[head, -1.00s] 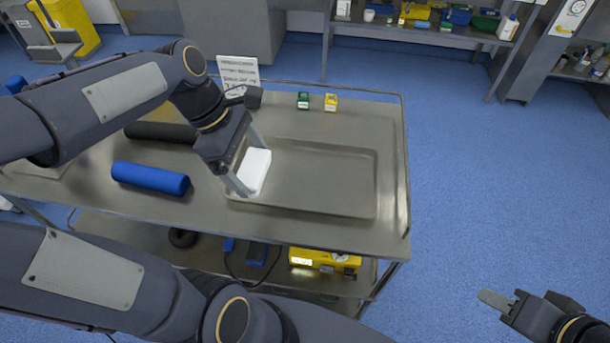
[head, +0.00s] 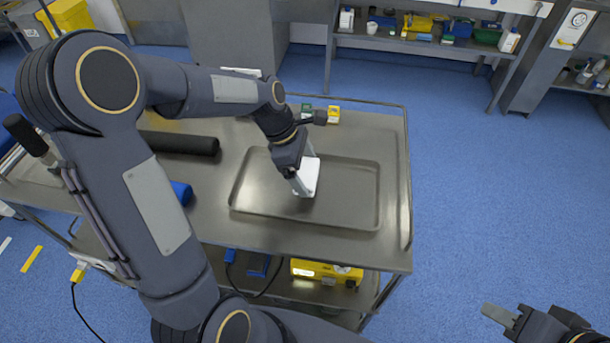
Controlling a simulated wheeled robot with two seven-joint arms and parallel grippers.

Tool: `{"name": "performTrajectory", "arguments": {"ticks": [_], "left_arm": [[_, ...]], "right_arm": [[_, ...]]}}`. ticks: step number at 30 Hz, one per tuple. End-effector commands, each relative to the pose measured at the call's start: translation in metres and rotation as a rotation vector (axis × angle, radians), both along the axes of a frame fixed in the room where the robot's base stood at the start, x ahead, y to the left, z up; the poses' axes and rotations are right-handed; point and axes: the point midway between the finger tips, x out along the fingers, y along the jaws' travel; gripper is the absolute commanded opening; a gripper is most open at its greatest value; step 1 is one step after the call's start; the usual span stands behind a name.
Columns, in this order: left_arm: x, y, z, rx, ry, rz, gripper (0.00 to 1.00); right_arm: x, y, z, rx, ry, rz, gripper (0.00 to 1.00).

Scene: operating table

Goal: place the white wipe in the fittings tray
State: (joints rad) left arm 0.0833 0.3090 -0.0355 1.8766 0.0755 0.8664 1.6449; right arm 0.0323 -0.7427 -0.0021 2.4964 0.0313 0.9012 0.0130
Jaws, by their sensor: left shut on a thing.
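The white wipe (head: 307,176) is a small white block held between the fingers of my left gripper (head: 306,176). The fittings tray (head: 345,222) is a shallow grey metal tray on the table top. The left gripper and wipe are over the middle of the tray; I cannot tell whether the wipe touches its floor. The gripper hides part of the wipe. The tray looks empty otherwise. My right gripper (head: 505,312) is at the lower right over the blue floor, away from the table; only one finger shows clearly.
A black roll (head: 180,143) and a blue roll (head: 181,192), mostly hidden by my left arm, lie left of the tray. A green box (head: 306,110) and a yellow box (head: 333,115) stand behind it. A yellow device (head: 325,271) sits on the lower shelf.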

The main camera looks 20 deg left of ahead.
Motion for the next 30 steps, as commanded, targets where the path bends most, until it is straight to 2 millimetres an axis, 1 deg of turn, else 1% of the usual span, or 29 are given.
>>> {"name": "performTrajectory", "arguments": {"ticks": [3, 6, 8, 14, 18, 19, 20, 21, 26, 30], "left_arm": [[0.001, -0.001, -0.018, 0.0, 0.006, 0.001, 0.69], [0.001, -0.001, -0.031, -0.001, 0.003, 0.001, 0.69], [0.002, 0.0, -0.033, 0.0, 0.002, 0.001, 0.69], [0.002, 0.0, -0.033, 0.0, 0.0, 0.0, 0.69], [0.001, -0.001, -0.037, 0.0, 0.001, 0.0, 0.69], [0.001, -0.001, -0.036, 0.0, 0.001, 0.0, 0.94], [0.001, -0.001, -0.036, 0.0, 0.001, 0.0, 0.98], [0.001, -0.001, -0.036, 0.0, 0.001, 0.0, 1.0], [0.001, -0.001, -0.035, 0.0, 0.001, 0.0, 1.0], [0.002, 0.001, -0.029, 0.0, -0.002, 0.001, 1.0]], "right_arm": [[0.0, 0.0, -0.002, 0.0, 0.0, 0.0, 0.36], [0.0, 0.0, -0.003, 0.0, 0.0, 0.0, 0.36], [0.0, 0.0, -0.003, 0.0, 0.0, 0.0, 0.36], [0.0, 0.0, -0.002, 0.0, 0.0, 0.0, 0.36], [0.0, 0.0, -0.005, 0.0, 0.0, 0.0, 0.36], [0.0, 0.0, -0.004, 0.0, 0.0, 0.0, 0.36], [0.0, 0.0, -0.004, 0.0, 0.0, 0.0, 0.36], [0.0, 0.0, -0.004, 0.0, 0.0, 0.0, 0.36], [0.0, 0.0, -0.004, 0.0, 0.0, 0.0, 0.36], [0.0, 0.0, -0.001, 0.0, 0.0, 0.0, 0.36]]}}
